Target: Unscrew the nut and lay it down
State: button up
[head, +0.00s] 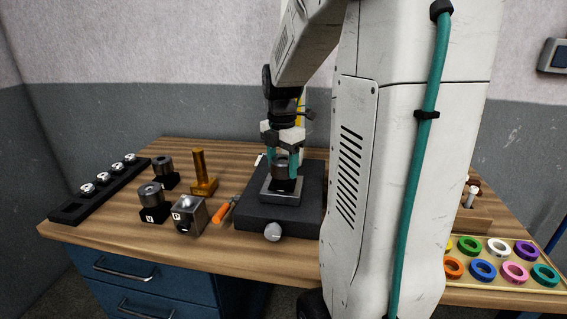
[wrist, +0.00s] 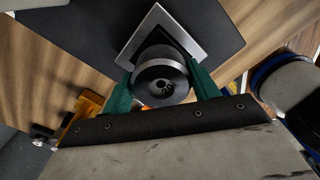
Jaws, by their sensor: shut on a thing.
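The nut (head: 281,169) looks like a dark grey round metal piece, and it sits above a square silver plate (head: 283,197) on a black base block (head: 305,212). My gripper (head: 282,172) comes down from above with its teal fingers on either side of it. In the wrist view the nut (wrist: 158,72) shows its round face with a dark hole in the middle. The fingers of my gripper (wrist: 161,88) are shut on its sides. Whether the nut still touches what lies under it cannot be told. Any thread is hidden.
Left of the base block lie an orange-handled tool (head: 222,212), a silver cube block (head: 188,215), a brass stand (head: 203,178) and grey cylinders on black stands (head: 153,202). A black rack (head: 75,207) lies far left. A tray (head: 545,286) of coloured rings is at right.

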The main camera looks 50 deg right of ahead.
jog(key=shift+w+r, duration=0.15)
jog(key=shift+w, duration=0.15)
jog(key=shift+n, duration=1.1)
jog(key=shift+c, duration=0.2)
jog(key=shift+d, duration=0.1)
jog(key=shift+r, duration=0.15)
jog(key=shift+w+r, duration=0.15)
jog(key=shift+r, duration=0.55)
jog(key=shift+r, duration=0.1)
jog(key=shift+s+r, duration=0.2)
jog(key=shift+r, duration=2.2)
